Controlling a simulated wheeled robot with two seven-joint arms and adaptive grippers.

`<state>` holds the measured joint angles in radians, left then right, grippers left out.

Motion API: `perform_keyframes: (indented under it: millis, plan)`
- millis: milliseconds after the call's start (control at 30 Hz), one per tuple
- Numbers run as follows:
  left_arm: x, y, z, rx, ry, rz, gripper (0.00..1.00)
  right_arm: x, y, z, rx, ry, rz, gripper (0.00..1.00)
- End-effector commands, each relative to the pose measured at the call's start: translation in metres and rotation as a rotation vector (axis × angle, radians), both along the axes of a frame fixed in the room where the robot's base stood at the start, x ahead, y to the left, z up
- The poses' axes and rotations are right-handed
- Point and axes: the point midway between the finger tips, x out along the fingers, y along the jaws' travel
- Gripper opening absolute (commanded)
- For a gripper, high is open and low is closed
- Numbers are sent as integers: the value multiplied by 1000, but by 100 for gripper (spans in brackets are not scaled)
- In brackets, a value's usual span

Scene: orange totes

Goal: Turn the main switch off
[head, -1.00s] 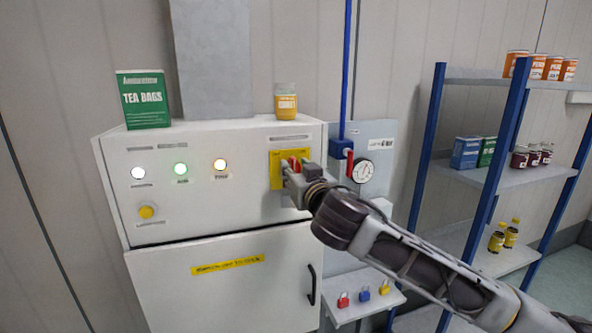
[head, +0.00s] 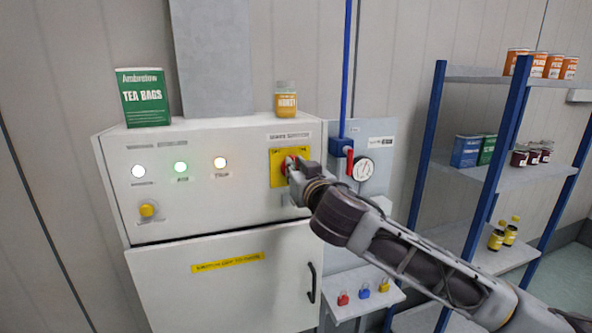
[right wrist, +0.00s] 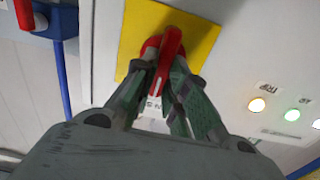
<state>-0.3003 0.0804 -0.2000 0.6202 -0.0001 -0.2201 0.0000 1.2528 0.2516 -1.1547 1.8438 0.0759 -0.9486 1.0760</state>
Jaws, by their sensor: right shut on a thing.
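The main switch is a red rotary handle (right wrist: 169,52) on a yellow plate (head: 276,168), at the upper right of the white cabinet's front. My right gripper (right wrist: 160,85) is at the switch, its two fingers shut on the red handle. In the right wrist view the handle stands between the fingertips. In the head view the gripper (head: 290,168) covers most of the handle, with only a little red showing. My left gripper is not in any view.
The white cabinet (head: 230,225) has several lit lamps and a yellow knob (head: 148,210). A red valve lever (head: 350,163) and a gauge (head: 363,169) are close right of the switch. A tea box (head: 143,98) and a jar (head: 286,100) stand on top. Padlocks (head: 364,292) sit below.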

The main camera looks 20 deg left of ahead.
Motion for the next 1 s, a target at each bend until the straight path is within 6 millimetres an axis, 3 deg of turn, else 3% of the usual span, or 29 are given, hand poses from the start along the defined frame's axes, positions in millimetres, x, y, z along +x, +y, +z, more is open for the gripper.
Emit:
perform_keyframes:
  millis: [467, 1000]
  plan:
    - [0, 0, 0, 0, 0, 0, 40, -1, 1, -1, -83, -56, 0, 0]
    - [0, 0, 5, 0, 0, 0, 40, -2, 3, 0, -291, -196, 0, 0]
